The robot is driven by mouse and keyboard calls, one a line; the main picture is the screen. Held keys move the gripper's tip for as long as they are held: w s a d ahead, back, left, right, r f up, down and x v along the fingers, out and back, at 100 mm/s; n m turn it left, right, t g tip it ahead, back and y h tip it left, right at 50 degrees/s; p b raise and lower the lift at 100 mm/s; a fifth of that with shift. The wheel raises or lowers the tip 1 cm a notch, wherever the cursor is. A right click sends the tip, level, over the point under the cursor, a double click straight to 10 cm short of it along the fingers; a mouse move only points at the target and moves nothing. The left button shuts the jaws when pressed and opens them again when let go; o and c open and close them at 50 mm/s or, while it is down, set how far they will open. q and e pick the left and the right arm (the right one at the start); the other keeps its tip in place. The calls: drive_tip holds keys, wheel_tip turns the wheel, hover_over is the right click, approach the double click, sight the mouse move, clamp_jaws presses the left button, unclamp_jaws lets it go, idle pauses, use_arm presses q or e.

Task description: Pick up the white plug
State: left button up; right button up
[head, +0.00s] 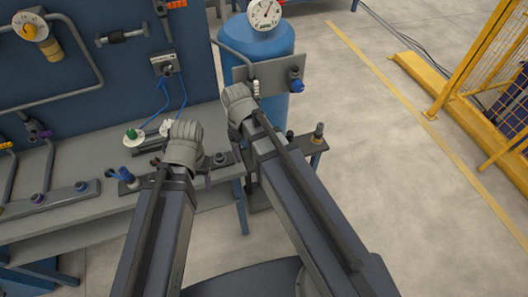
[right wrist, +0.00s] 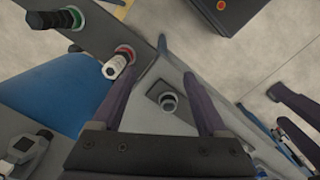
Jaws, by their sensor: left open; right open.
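A white plug (right wrist: 116,66) with a red ring at its base stands on a dark bar in the right wrist view. In that view it is just outside the left finger of my right gripper (right wrist: 165,90), not between the fingers; I cannot tell if they touch. My right gripper, seen in the head view (head: 240,100), is open and empty. My left gripper (head: 183,145) is open above the bench at the left; its fingers are mostly hidden by its body. The white plug is not clearly visible in the head view, near my right arm.
A dark fitting (right wrist: 168,101) lies between my right fingers' lines in the wrist view. A dark plug with a green ring (right wrist: 67,19) is on the same bar. A blue tank (head: 262,45) stands behind my right gripper, and a bench (head: 70,165) is left. Open floor (head: 400,200) is right.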

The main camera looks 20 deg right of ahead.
drive_tip(key=w+d, duration=0.1)
drive_tip(key=w+d+f+n, duration=0.1)
drive_tip(key=w+d, duration=0.1)
drive_tip(key=w+d+n+b, duration=0.1)
drive_tip(key=w+d, duration=0.1)
drive_tip(key=shift+w+f+y, duration=0.2)
drive_tip(key=shift+f+y, duration=0.1)
drive_tip(key=shift+f, duration=0.1)
wheel_tip(320, 180, down, 3)
drive_tip(key=b, duration=0.2)
drive_tip(key=shift+r+b, duration=0.15)
drive_tip(key=shift+b, duration=0.15)
drive_tip(key=f+b, duration=0.5)
drive_tip(key=shift+w+d+f, duration=0.1)
drive_tip(key=shift+w+d, duration=0.15)
use_arm(q)
wheel_tip(320, 180, down, 10)
drive_tip(key=shift+r, duration=0.25)
use_arm(e)
clamp_jaws()
